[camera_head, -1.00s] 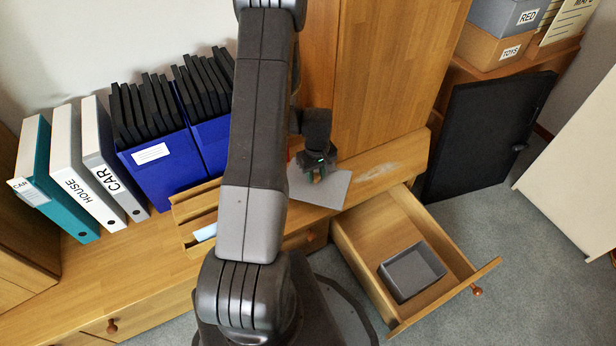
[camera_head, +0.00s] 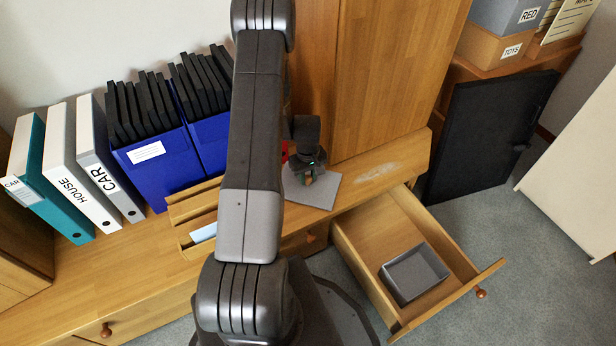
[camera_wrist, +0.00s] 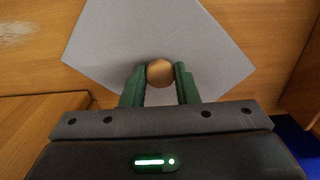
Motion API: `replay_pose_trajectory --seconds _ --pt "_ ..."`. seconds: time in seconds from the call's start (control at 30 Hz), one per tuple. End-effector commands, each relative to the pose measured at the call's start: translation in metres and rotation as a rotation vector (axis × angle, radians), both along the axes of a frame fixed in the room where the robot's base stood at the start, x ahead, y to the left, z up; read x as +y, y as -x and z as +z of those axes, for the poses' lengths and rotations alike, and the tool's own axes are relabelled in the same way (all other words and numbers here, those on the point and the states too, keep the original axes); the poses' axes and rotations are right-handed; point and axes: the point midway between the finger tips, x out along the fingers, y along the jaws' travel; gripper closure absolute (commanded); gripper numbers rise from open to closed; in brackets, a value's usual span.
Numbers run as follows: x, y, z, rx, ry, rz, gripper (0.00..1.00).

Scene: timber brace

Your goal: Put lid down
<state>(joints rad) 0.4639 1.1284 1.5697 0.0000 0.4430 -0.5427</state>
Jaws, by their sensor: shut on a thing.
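The lid (camera_head: 322,192) is a flat grey square plate with a round wooden knob. In the head view it is at the wooden cabinet top, partly hidden by my arm. In the wrist view the lid (camera_wrist: 205,45) lies flat below the fingers, and its knob (camera_wrist: 160,72) is between them. My gripper (camera_wrist: 160,80) has green fingers and is shut on the knob. It also shows in the head view (camera_head: 307,178). I cannot tell whether the lid touches the cabinet top.
An open drawer (camera_head: 398,225) holds a grey open box (camera_head: 414,273). Blue file boxes (camera_head: 158,165) and binders (camera_head: 85,170) stand at the left. A wooden organiser (camera_head: 195,212) is beside my arm. A tall wooden cabinet (camera_head: 385,75) stands behind the lid.

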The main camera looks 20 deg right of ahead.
Motion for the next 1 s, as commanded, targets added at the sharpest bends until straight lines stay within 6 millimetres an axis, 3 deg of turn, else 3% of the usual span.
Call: replay_pose_trajectory --seconds 0.2,0.23,0.3,0.33,0.7,1.0 --pt "0.0 0.0 -0.004 0.0 0.0 0.0 1.0" --pt "0.0 0.0 -0.003 0.0 0.0 0.0 0.67" --pt "0.0 0.0 -0.002 0.0 0.0 0.0 0.53" --pt "0.0 0.0 -0.002 0.0 0.0 0.0 0.51" --pt "0.0 0.0 0.003 0.0 0.0 0.0 0.51" --pt "0.0 0.0 0.064 -0.003 0.002 0.0 0.51"
